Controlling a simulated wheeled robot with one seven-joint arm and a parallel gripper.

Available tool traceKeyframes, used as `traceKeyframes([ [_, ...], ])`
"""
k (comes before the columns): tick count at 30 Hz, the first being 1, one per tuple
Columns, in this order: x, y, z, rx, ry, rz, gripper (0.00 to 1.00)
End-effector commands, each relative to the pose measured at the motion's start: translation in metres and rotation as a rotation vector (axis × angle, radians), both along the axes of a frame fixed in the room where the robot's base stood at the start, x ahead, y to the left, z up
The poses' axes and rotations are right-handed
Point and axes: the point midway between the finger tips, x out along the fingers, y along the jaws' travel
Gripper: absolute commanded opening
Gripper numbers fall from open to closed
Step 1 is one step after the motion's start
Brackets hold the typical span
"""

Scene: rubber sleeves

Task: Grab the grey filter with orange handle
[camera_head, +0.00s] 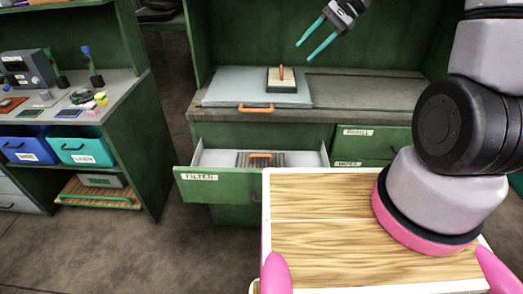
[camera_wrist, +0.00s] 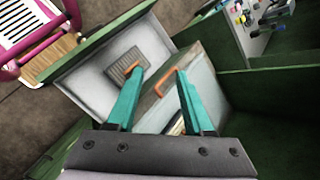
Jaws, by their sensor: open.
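The grey ribbed filter (camera_head: 245,160) with an orange handle lies in the open drawer (camera_head: 250,189) labelled FILTER. It also shows in the wrist view (camera_wrist: 117,72), upper left of centre, with its handle partly behind a finger. My gripper (camera_head: 303,51) has two teal fingers, spread apart and empty. In the head view it hangs above the bench, higher than the drawer and up to its right. In the wrist view the fingertips (camera_wrist: 159,71) appear on either side of the orange handle on a pale grey panel (camera_wrist: 200,75); I cannot tell how far above it they are.
The pale panel, with an orange handle at its front edge, lies on the green bench (camera_head: 375,97). A dark-edged block (camera_head: 283,88) with an upright orange handle stands on it. A left shelf (camera_head: 120,95) holds tools and bins. My own wooden-topped base fills the front.

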Motion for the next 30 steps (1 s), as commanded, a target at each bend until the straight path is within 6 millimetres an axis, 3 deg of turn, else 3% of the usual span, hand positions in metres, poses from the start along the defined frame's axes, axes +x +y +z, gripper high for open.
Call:
traceKeyframes([
  [1,0.009,0.007,-0.025,0.035,0.060,-0.021,0.52],
  [6,0.034,0.028,-0.100,0.152,0.221,-0.112,0.52],
  [11,0.046,0.044,-0.180,0.247,0.361,-0.219,0.52],
  [18,0.039,0.059,-0.306,0.355,0.537,-0.403,0.52],
  [21,0.030,0.061,-0.347,0.379,0.587,-0.467,0.52],
  [25,0.020,0.063,-0.383,0.398,0.626,-0.527,0.52],
  [30,0.015,0.070,-0.403,0.406,0.643,-0.554,0.52],
])
